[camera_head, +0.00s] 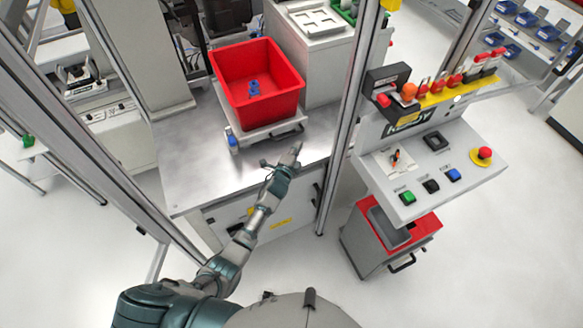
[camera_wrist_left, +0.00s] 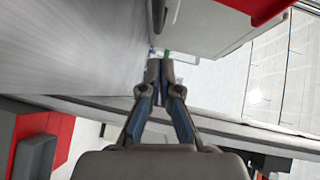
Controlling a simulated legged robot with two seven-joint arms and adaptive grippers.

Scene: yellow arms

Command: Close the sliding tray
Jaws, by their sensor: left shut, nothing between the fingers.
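The sliding tray (camera_head: 272,132) is a pale flat plate on the metal worktop, with a red bin (camera_head: 240,97) standing on it. A blue piece (camera_head: 233,140) sits at its front left corner. My left gripper (camera_head: 296,150) is shut and empty, in front of the tray near its right part. In the left wrist view the shut fingertips (camera_wrist_left: 160,64) show beside the tray's pale side (camera_wrist_left: 215,25); I cannot tell whether they touch it. My right gripper is not in view.
The metal worktop (camera_head: 187,160) is bare left of the tray. Metal frame posts (camera_head: 345,120) stand at both sides. A white machine box (camera_head: 315,50) stands behind right. A control panel (camera_head: 430,160) with buttons is at the right.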

